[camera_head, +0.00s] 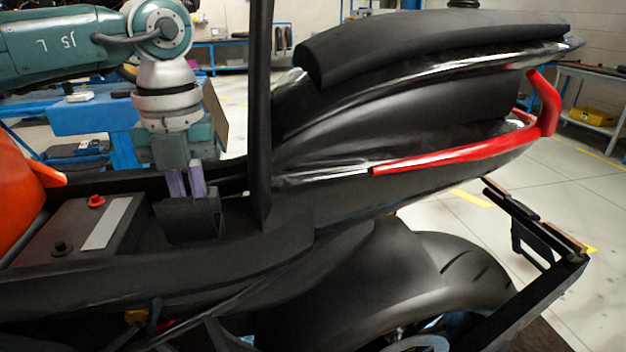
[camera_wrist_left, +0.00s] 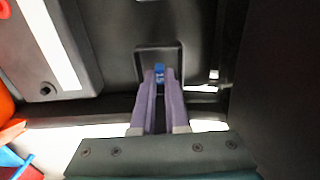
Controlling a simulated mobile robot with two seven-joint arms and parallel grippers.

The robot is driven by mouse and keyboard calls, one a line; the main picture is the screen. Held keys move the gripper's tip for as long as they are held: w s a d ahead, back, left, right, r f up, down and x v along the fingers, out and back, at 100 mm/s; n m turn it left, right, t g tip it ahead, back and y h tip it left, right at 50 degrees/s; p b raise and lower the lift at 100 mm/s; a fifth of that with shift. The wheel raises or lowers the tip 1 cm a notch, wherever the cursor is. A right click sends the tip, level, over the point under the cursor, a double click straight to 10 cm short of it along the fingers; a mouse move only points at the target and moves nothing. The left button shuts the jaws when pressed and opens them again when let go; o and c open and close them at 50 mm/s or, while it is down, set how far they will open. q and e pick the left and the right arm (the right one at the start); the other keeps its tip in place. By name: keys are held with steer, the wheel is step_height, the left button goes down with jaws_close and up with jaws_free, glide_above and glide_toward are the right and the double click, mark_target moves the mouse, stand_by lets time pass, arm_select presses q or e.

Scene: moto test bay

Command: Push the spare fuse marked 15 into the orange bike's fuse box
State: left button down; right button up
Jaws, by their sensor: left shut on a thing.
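My left gripper (camera_head: 186,192) comes down from above with its purple fingers pointing into the black fuse box (camera_head: 180,222) under the raised seat. In the left wrist view the fingertips (camera_wrist_left: 160,76) are shut on a small blue fuse (camera_wrist_left: 160,70). The fuse lies within the outline of the open fuse box (camera_wrist_left: 144,54); its marking is too small to read. In the head view the fuse is hidden by the fingers and the box wall. I cannot tell whether the fuse is seated in a slot. My right gripper is in neither view.
A battery (camera_head: 76,232) with a red and a black terminal sits left of the fuse box. The upright black seat (camera_head: 260,110) stands close on the right of my gripper. An orange body panel (camera_head: 18,195) is at the far left.

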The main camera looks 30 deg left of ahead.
arm_select(q)
steer(key=shift+f+b, duration=0.5)
steer(key=shift+f, duration=0.2)
steer(key=c, duration=0.8)
jaws_free()
steer(key=shift+c, duration=0.2)
steer(key=shift+r, duration=0.1)
step_height(320, 180, up, 10)
